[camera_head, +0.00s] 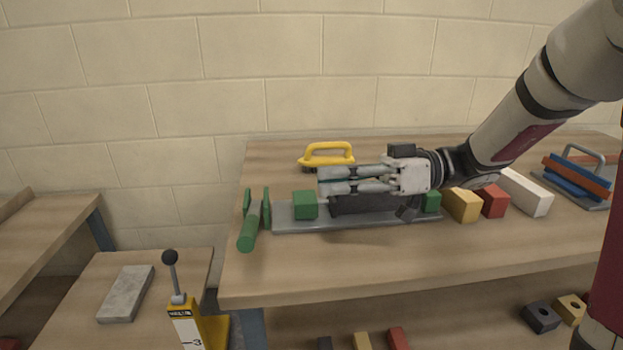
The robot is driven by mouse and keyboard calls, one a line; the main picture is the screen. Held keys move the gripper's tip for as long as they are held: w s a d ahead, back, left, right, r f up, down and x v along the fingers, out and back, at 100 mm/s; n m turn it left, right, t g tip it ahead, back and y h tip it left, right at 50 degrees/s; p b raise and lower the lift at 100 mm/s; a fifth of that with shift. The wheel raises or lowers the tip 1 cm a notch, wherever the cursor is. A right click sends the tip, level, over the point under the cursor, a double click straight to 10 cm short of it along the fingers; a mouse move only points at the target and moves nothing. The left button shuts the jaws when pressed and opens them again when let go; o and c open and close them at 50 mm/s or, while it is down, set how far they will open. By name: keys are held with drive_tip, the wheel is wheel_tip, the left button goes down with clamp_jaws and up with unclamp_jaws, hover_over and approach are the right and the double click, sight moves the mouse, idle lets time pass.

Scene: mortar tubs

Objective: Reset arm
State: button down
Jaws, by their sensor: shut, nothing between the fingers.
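My gripper (322,181) is shut with nothing between its fingers. It points left, with my arm reaching in from the upper right. It is over a grey tray (295,225) on the wooden table (300,275). In the picture it covers part of a dark block (350,206) and the back of the tray; I cannot tell how high above them it is. A second green block (431,202) shows at the tray's right end.
A yellow-handled tool (328,152) lies behind the gripper. A green-handled tool (248,230) stands at the tray's left. Yellow (462,205), red (491,201) and white (526,192) blocks are at right, beside a rack (580,180). The table's front strip is clear. A lever (171,275) rises at lower left.

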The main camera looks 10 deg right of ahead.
drive_tip(key=shift+d, duration=0.2)
drive_tip(key=shift+s+a, duration=0.1)
drive_tip(key=s+a+f+m+g+h, duration=0.1)
drive_tip(key=s+a+m+g+h, duration=0.2)
drive_tip(key=s, duration=0.5)
drive_tip(key=s+f+m+g+h, duration=0.1)
drive_tip(key=s+f+m+h, duration=0.1)
drive_tip(key=s+h, duration=0.45)
drive_tip(key=s+d+f+m+t+h, duration=0.4)
drive_tip(key=s+d+m+h, duration=0.55)
drive_tip(key=s, duration=0.45)
wheel_tip(320, 180, up, 25)
drive_tip(key=d+t+y+p, duration=0.1)
drive_tip(key=d+t+p, duration=0.1)
drive_tip(key=p, duration=2.2)
drive_tip(key=shift+w+r+t, duration=0.15)
drive_tip(key=shift+r+t, duration=0.05)
drive_tip(key=shift+t, duration=0.7)
